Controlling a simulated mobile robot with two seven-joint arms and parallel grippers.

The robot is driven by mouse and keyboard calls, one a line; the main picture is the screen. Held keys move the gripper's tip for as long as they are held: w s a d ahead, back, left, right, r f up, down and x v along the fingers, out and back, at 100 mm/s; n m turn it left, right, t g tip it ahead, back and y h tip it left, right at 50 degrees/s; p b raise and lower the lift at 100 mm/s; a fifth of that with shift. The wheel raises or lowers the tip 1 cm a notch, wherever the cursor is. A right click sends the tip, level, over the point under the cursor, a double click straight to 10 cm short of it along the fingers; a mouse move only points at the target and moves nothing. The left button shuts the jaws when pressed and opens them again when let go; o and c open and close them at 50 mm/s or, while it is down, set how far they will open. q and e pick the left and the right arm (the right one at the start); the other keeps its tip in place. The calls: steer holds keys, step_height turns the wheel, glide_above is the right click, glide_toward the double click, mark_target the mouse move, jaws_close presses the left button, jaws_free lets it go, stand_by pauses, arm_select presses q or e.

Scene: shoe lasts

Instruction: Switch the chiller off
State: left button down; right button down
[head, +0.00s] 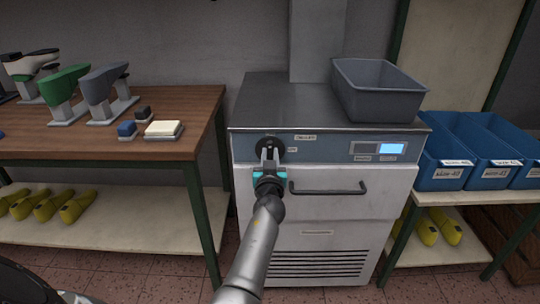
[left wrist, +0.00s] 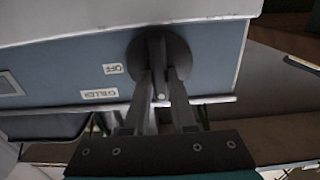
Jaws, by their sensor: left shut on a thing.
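The chiller (head: 310,235) is a white cabinet with a steel top and a blue-grey control strip. A round dark knob (head: 283,143) sits at the strip's left end. My left gripper (head: 269,155) reaches it from the front and is shut on its grip bar. In the left wrist view, the knob (left wrist: 180,48) shows behind the two fingers (left wrist: 162,82), its bar between them. That view is upside down; an "OFF" label (left wrist: 112,69) is beside the knob and a "CHILLER" label (left wrist: 99,93) is close by. My right gripper is out of view.
A lit blue display (head: 393,149) and a bar handle (head: 327,190) are on the chiller's front. A grey bin (head: 380,95) stands on top. A wooden bench (head: 190,110) with shoe lasts is at left, blue crates (head: 440,172) at right.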

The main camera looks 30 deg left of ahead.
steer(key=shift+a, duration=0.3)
arm_select(q)
steer(key=shift+m, duration=0.3)
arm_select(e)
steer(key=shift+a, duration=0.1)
arm_select(q)
steer(key=m+b, duration=0.1)
steer(key=m, duration=0.3)
steer(key=shift+w+d, duration=0.1)
steer(key=m+b, duration=0.1)
steer(key=m, duration=0.3)
steer(key=shift+d, duration=0.1)
steer(key=m, duration=0.9)
steer(key=shift+w+d+f+p, duration=0.15)
steer(key=shift+f+p, duration=0.1)
steer(key=shift+p, duration=0.05)
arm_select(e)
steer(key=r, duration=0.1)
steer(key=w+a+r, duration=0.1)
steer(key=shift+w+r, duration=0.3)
arm_select(q)
steer(key=shift+m, duration=0.4)
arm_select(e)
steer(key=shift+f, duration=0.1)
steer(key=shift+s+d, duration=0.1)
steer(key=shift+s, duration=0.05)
